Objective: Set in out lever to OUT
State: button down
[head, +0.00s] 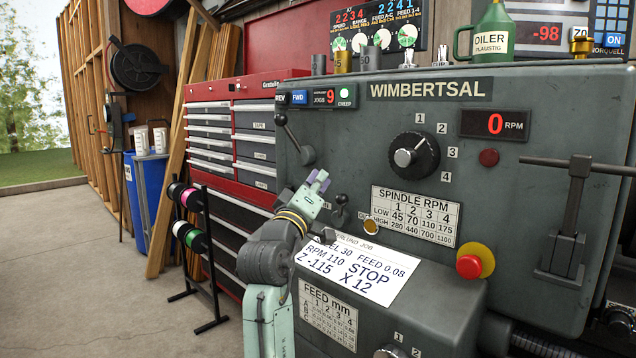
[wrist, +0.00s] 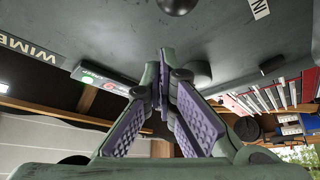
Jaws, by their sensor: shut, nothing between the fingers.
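The grey lathe headstock panel (head: 330,110) carries more than one black lever. A ball-ended lever (head: 281,119) slants up and left from its round hub (head: 307,155). A small dark lever (head: 341,200) stands right of my gripper (head: 318,180). I cannot tell from the labels which is the in out lever. My gripper is shut and empty in front of the panel, just below and right of the hub. In the wrist view its purple-padded fingertips (wrist: 165,75) meet near a dark round hub (wrist: 193,72). A black ball (wrist: 178,5) and a partly cut-off label reading "IN" (wrist: 260,8) show at the top.
A speed dial (head: 414,155) and a red stop button (head: 470,266) sit to the right on the panel. A job sheet (head: 355,268) lies below my gripper. A red tool chest (head: 235,130) stands at left, behind a spool rack (head: 195,250).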

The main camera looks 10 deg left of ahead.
jog(key=a+b+v, duration=0.1)
jog(key=b+v, duration=0.1)
jog(key=v, duration=0.7)
jog(key=shift+s, duration=0.3)
jog(key=shift+a, duration=0.2)
